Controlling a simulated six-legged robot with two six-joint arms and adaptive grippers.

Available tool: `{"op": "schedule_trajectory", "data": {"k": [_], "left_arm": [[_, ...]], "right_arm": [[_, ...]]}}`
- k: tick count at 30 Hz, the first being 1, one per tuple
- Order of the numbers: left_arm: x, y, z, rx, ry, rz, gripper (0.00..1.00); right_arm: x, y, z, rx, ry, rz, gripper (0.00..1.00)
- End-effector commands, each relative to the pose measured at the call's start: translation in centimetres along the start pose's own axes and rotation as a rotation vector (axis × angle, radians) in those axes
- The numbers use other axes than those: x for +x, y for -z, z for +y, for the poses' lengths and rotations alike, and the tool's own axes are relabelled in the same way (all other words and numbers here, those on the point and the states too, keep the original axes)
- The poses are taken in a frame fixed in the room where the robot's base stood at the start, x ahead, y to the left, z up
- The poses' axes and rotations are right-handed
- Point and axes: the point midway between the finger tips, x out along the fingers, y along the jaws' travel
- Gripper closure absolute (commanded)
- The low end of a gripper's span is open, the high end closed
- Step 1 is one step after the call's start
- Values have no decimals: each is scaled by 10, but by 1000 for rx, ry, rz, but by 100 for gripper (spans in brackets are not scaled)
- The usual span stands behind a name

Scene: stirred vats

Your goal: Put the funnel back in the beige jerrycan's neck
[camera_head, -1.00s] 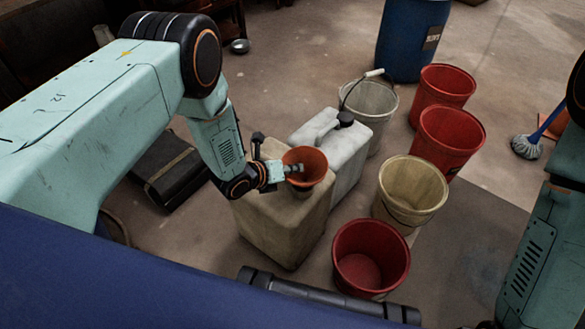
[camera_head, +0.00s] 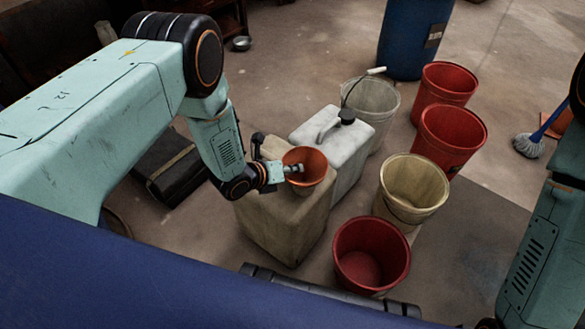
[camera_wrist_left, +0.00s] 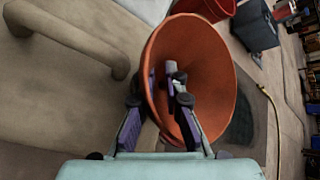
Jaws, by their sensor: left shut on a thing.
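The orange funnel (camera_head: 309,162) is at the top of the beige jerrycan (camera_head: 285,228), its wide mouth facing up. My left gripper (camera_head: 290,170) is shut on the funnel's rim, with one finger inside the cone. The left wrist view shows the funnel (camera_wrist_left: 212,62) between the fingers of my left gripper (camera_wrist_left: 168,92), and the jerrycan's handle (camera_wrist_left: 70,40) beside it. The funnel's spout and the jerrycan's neck are hidden, so I cannot tell whether the spout is in the neck. My right gripper is not in view.
A white jerrycan (camera_head: 345,150) with a black cap stands right behind the beige one. Red buckets (camera_head: 372,253), a cream bucket (camera_head: 412,185) and a pale bucket (camera_head: 380,103) stand to the right. A blue barrel (camera_head: 410,40) is at the back, a black case (camera_head: 172,168) at left.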

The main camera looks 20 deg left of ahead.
Motion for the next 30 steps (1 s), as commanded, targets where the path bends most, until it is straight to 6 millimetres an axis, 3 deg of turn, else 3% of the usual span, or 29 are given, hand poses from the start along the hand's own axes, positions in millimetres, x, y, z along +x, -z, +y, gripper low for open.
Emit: {"op": "schedule_trajectory", "data": {"k": [17, 18, 24, 27, 30], "left_arm": [[4, 4, 3, 0, 0, 0, 100], [4, 4, 3, 0, 0, 0, 87], [3, 4, 3, 0, 0, 0, 70], [3, 3, 3, 0, 0, 0, 63], [3, 4, 3, 0, 0, 0, 63]], "right_arm": [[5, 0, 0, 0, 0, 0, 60], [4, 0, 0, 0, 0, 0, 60], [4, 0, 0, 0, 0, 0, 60], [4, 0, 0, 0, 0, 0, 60], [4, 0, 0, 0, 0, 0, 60]]}}
